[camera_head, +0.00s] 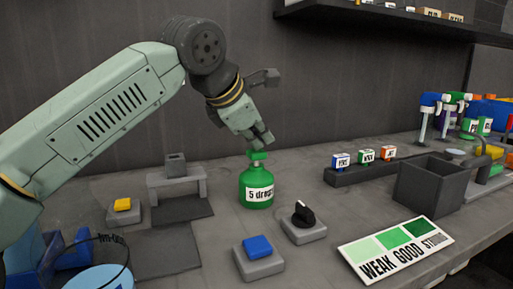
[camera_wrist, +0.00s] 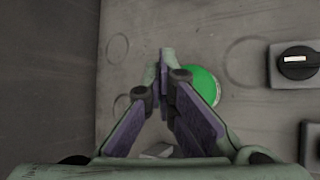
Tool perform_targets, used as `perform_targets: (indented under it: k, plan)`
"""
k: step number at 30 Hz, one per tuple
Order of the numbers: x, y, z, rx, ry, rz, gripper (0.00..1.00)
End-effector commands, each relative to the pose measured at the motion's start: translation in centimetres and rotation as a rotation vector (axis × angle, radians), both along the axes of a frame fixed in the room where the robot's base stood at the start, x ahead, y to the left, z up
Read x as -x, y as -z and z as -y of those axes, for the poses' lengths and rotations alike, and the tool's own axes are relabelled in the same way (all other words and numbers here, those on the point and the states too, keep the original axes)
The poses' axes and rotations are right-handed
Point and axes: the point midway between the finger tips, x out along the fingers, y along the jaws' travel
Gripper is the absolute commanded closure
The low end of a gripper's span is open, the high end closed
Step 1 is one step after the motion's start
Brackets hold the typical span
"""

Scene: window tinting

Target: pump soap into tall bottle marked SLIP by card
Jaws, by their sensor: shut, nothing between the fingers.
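A green pump bottle (camera_head: 257,190) labelled "5 drops" stands upright on the bench, with a green pump head (camera_head: 257,155) on top. My gripper (camera_head: 264,141) is shut and empty, pointing down just above the pump head; I cannot tell whether it touches. In the wrist view my gripper's closed fingers (camera_wrist: 166,57) partly cover the green bottle (camera_wrist: 207,86). The card (camera_head: 397,249) with three green shades reads WEAK, GOOD and a partly legible third word; it lies at the front right. I cannot make out a bottle marked SLIP.
A yellow button (camera_head: 123,204), a blue button (camera_head: 258,247) and a black knob (camera_head: 303,214) surround the bottle. A grey stand (camera_head: 177,183) is left. A grey bin (camera_head: 435,187), small labelled blocks (camera_head: 366,156) and spray bottles (camera_head: 445,112) are right. A shelf (camera_head: 400,15) hangs above.

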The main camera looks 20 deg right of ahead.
Motion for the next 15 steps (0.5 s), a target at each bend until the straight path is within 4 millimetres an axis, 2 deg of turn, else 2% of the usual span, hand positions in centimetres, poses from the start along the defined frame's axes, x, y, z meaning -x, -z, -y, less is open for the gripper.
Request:
perform_targets:
  k: [15]
  plan:
    - [-0.02, 1.13, -0.04, -0.001, 0.001, -0.007, 1.0]
